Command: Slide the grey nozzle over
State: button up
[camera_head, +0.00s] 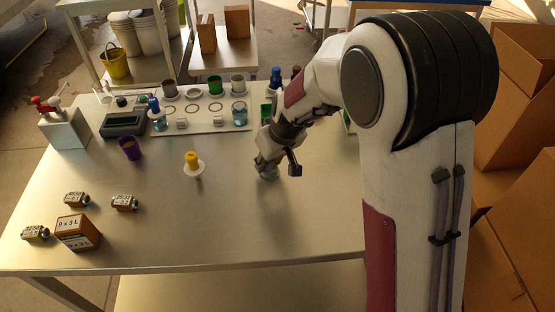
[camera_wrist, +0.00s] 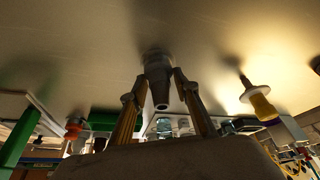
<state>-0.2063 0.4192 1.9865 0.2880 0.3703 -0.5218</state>
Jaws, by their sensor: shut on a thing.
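The grey nozzle (camera_wrist: 157,75) stands on the metal table between my gripper's fingers in the wrist view, its narrow tip toward the camera. In the head view, the nozzle (camera_head: 266,172) is a small grey shape at the end of my gripper (camera_head: 278,170), partly hidden by the fingers. My gripper, also in the wrist view (camera_wrist: 158,92), is shut on the nozzle from both sides. I cannot tell whether its base touches the table or is just above it.
A yellow-topped piece on a white disc (camera_head: 193,164) stands left of my gripper. A white tray (camera_head: 215,122) with several cups and jars lies behind. A purple cup (camera_head: 130,149), a grey scale (camera_head: 123,124) and a box (camera_head: 77,232) are further left. The front middle table is clear.

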jog(key=shift+a, duration=3.3)
jog(key=o, duration=1.3)
jog(key=shift+c, duration=0.2)
jog(key=v, duration=1.2)
